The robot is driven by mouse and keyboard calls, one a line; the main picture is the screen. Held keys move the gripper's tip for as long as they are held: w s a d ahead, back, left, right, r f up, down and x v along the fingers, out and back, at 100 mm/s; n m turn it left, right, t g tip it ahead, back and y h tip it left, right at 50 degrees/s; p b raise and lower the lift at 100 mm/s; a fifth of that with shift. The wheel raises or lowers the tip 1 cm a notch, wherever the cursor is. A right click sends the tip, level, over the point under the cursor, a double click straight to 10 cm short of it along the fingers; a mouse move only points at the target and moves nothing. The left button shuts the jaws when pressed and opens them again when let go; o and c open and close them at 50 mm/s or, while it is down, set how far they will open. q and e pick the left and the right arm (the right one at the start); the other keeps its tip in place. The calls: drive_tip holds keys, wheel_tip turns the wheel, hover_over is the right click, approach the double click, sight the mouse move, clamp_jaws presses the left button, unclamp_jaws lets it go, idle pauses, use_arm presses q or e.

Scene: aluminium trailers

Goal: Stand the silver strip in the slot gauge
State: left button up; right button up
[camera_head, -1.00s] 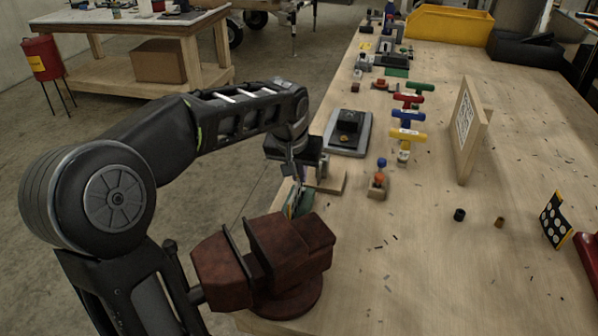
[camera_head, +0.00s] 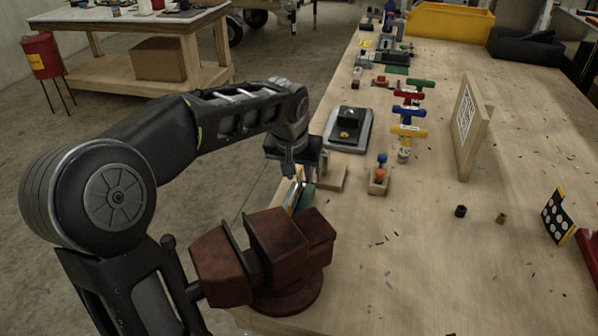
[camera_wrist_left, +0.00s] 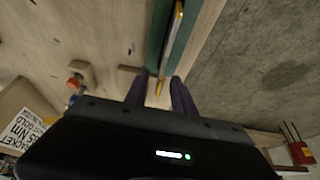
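My left gripper (camera_head: 301,181) hangs over the bench's left edge, just behind the red-brown vise. In the left wrist view its two dark fingers (camera_wrist_left: 160,88) stand apart. A thin, pale strip with yellow-orange edges (camera_wrist_left: 177,28) runs along a green piece (camera_wrist_left: 155,38), and its yellow end reaches between the fingers. I see no clear contact with either finger. The green piece (camera_head: 306,199) shows partly behind the vise in the head view. I cannot tell for sure whether the thin piece is the silver strip, or which object is the slot gauge. My right gripper is out of view.
The red-brown vise (camera_head: 290,245) stands close in front of the gripper. A wooden block (camera_head: 333,177), a grey tray with a black block (camera_head: 348,129) and a wooden stand with knobs (camera_head: 379,185) lie beyond. The right foreground of the bench is mostly clear.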

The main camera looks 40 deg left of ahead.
sight(295, 189)
use_arm(q)
drive_tip(key=shift+v, duration=3.9)
